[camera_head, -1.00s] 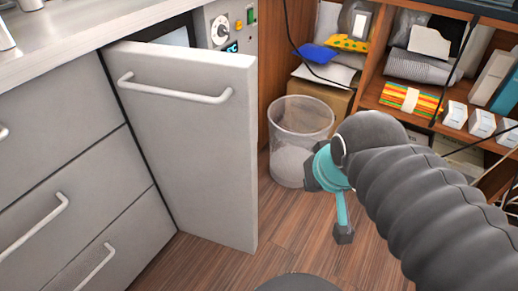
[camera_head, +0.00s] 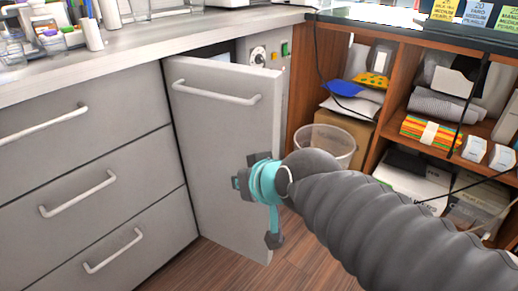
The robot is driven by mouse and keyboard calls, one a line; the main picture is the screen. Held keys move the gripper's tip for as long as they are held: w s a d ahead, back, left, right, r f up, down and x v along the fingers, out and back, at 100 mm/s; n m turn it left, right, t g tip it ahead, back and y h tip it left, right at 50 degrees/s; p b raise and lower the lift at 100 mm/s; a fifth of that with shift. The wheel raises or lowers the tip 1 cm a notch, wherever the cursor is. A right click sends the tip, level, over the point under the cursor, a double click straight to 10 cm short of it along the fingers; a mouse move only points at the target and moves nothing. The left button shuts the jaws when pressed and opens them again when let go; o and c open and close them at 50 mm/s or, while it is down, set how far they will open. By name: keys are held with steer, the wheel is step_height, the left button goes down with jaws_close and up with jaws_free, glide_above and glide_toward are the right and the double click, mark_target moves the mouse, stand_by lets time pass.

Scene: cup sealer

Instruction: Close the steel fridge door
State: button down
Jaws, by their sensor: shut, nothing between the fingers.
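The steel fridge door (camera_head: 222,130) stands ajar under the counter, hinged on its left, with a horizontal bar handle (camera_head: 216,93) near its top. A dark gap and part of the control panel (camera_head: 270,60) show behind its upper edge. My gripper (camera_head: 273,240) is in front of the door's right part, at about mid to lower height, with its fingers pointing down. It is shut and holds nothing. I cannot tell whether it touches the door. My arm hides part of the floor and shelf at the right.
Drawers (camera_head: 85,185) with bar handles stand left of the door. A clear bin (camera_head: 326,143) stands behind my arm, right of the door. Open shelves (camera_head: 440,130) with packets and boxes fill the right. Counter items (camera_head: 60,25) stand at the upper left.

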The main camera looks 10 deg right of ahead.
steer(key=w+a+r+t+y+b, duration=0.1)
steer(key=w+a+r+t+b, duration=0.1)
steer(key=w+a+r+t, duration=0.35)
steer(key=m+g+h+b, duration=0.2)
steer(key=m+h+b, duration=0.4)
steer(key=m+h, duration=0.7)
glide_toward(270, 137)
steer(key=w+d+n+h, duration=0.1)
steer(key=w, duration=0.1)
steer(key=w+d+f+n+h+b, duration=0.1)
steer(key=w, duration=0.1)
steer(key=w+d+n+h, duration=0.1)
steer(key=w, duration=0.1)
steer(key=shift+d+f+b, duration=0.3)
steer(key=shift+f+b, duration=0.1)
